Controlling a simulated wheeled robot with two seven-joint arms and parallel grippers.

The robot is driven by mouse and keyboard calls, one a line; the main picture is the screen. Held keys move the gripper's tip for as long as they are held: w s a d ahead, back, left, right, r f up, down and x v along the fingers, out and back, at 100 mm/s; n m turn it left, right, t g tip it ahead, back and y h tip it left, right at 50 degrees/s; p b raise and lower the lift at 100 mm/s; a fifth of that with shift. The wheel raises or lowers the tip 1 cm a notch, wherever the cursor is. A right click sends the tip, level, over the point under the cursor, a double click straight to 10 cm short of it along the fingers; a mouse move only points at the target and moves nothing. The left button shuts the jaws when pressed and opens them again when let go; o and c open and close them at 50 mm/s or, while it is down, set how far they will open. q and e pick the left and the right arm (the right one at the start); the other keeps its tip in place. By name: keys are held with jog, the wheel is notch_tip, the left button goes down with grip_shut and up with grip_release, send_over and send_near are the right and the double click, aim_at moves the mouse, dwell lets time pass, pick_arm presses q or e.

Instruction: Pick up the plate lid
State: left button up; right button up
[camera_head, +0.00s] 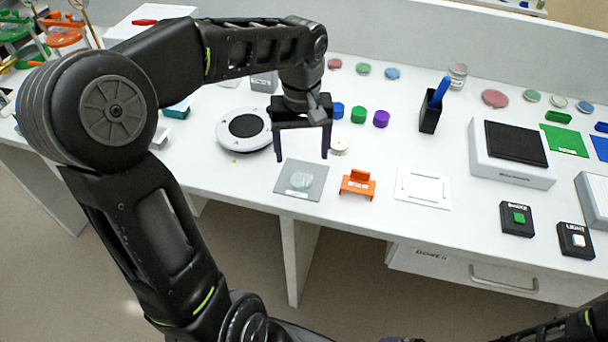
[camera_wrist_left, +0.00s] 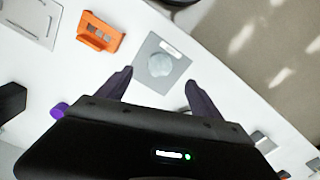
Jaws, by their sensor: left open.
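A clear round dish or lid (camera_head: 302,180) lies flat on a grey square mat (camera_head: 284,186) near the table's front edge. Whether it is a lid alone or a lid on a plate cannot be told. My left gripper (camera_head: 302,158) is open and empty, pointing down above the table just behind the mat. In the left wrist view the clear disc (camera_wrist_left: 160,65) appears between and slightly beyond the two fingertips (camera_wrist_left: 159,77), apart from both. Of my right arm only dark parts show at the bottom edge, and its jaw state cannot be made out.
An orange holder (camera_head: 358,185) and a white framed plate (camera_head: 423,188) stand right of the mat. A round white device (camera_head: 264,142) is at the left. Blue, green and purple caps (camera_head: 381,119) and a black pen holder (camera_head: 430,118) stand behind. The front edge is close.

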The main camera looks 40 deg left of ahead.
aim_at(302, 178)
pick_arm(q)
jog(key=shift+w+f, duration=0.1)
jog(key=shift+f, duration=1.3)
jog(key=shift+f, duration=0.1)
jog(key=f+p, duration=0.1)
jog(key=f, duration=0.4)
jog(key=shift+a+p, duration=0.2)
jog(key=shift+p, duration=0.15)
jog(key=shift+c, duration=0.5)
jog(key=c, duration=1.3)
jog(key=shift+r, duration=0.15)
